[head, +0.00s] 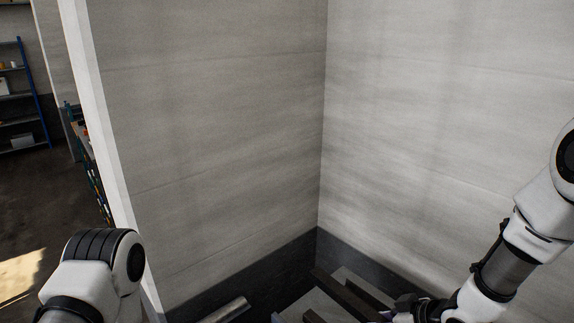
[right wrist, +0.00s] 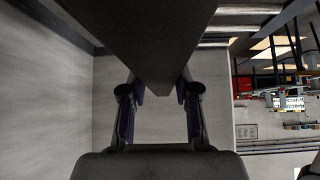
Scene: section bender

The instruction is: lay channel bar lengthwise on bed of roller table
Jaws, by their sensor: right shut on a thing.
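My right gripper (head: 405,306) is low at the right of the head view, with its arm coming in from the right. It is shut on a long dark bar, which I take for the channel bar (head: 346,294). In the right wrist view the dark bar (right wrist: 140,45) fills the upper middle, and the fingers (right wrist: 158,95) stand on either side of its lower part. Metal cylinders like rollers (right wrist: 238,28) show beside the bar there; I take them for the roller table. A metal cylinder (head: 228,310) also shows at the bottom of the head view. My left gripper is out of view.
Pale walls (head: 420,130) with a dark lower band meet in a corner close behind the bar. A white post (head: 100,120) stands at the left, with a blue shelf (head: 30,95) and open floor beyond. Cluttered shelving (right wrist: 290,90) shows in the right wrist view.

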